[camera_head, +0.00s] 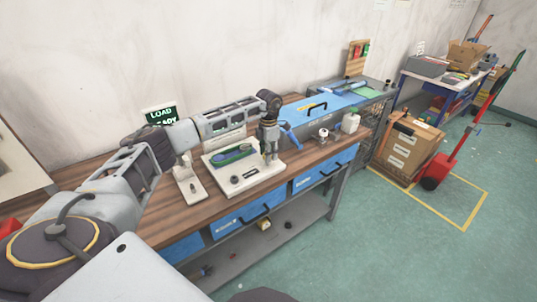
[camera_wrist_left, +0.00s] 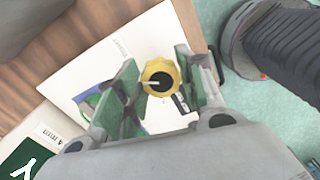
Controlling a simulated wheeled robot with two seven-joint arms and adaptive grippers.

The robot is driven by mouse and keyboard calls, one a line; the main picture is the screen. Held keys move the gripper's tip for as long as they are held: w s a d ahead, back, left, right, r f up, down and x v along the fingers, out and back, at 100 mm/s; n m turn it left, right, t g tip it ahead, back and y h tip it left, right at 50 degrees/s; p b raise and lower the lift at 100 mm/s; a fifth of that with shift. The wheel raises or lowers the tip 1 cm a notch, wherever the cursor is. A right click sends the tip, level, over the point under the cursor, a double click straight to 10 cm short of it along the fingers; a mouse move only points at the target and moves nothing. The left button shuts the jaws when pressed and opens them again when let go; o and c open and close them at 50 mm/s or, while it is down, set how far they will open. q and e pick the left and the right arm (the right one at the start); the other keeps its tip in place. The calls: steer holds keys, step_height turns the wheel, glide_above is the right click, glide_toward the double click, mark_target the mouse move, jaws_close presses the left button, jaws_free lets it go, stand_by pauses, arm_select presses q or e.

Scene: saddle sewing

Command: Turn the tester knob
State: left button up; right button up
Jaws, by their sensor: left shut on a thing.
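The tester (camera_head: 262,177) is a white panel unit on the wooden bench, with a green and blue oval part on its face. My left gripper (camera_head: 271,158) points down over the tester's right side. In the left wrist view, the tester knob (camera_wrist_left: 159,77) is yellow with a black centre and a white pointer line. It sits between the two green-faced fingers, and the gripper is shut on it. In the head view the gripper hides the knob. My right gripper is in neither view.
A blue case (camera_head: 318,108) and a white bottle (camera_head: 350,123) are to the right on the bench. Blue drawers (camera_head: 240,216) sit below. A cardboard box (camera_head: 408,148) and a red hand truck (camera_head: 445,160) stand on the floor.

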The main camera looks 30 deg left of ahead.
arm_select(q)
steer(key=m+b, duration=0.1)
steer(key=m, duration=0.4)
steer(key=shift+r+m, duration=0.1)
steer(key=shift+m, duration=0.3)
stand_by(0.4)
steer(key=o, duration=1)
steer(key=shift+r, duration=5.95)
steer(key=shift+d, duration=0.1)
